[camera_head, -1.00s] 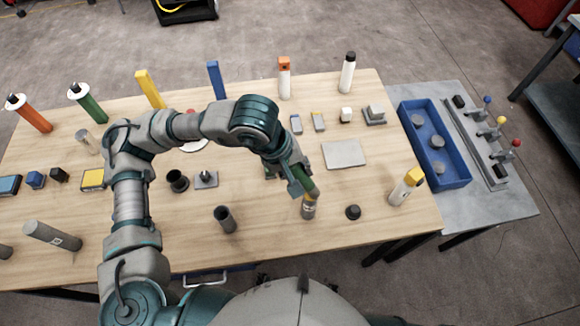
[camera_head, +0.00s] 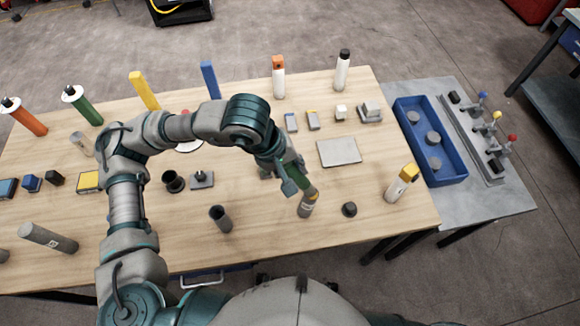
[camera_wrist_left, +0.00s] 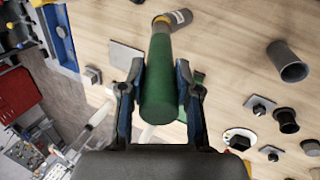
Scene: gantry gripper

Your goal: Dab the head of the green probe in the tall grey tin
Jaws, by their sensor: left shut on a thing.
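My left gripper (camera_head: 296,182) is shut on the green probe (camera_head: 309,190), which points down and slightly right. The gripper also shows in the left wrist view (camera_wrist_left: 160,95), with its fingers on both sides of the green probe body (camera_wrist_left: 163,75). The probe's far end has a yellow band (camera_wrist_left: 160,22). That end is at the mouth of a grey tin (camera_head: 306,207) with a label, which also shows in the left wrist view (camera_wrist_left: 181,17). The tip is hidden, so I cannot tell how deep it is. My right gripper is out of view.
A dark grey open cup (camera_head: 220,218) stands to the left, and a black knob (camera_head: 349,209) to the right. A white bottle with a yellow cap (camera_head: 402,184) stands near the table's right edge. A flat grey plate (camera_head: 339,151) lies behind.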

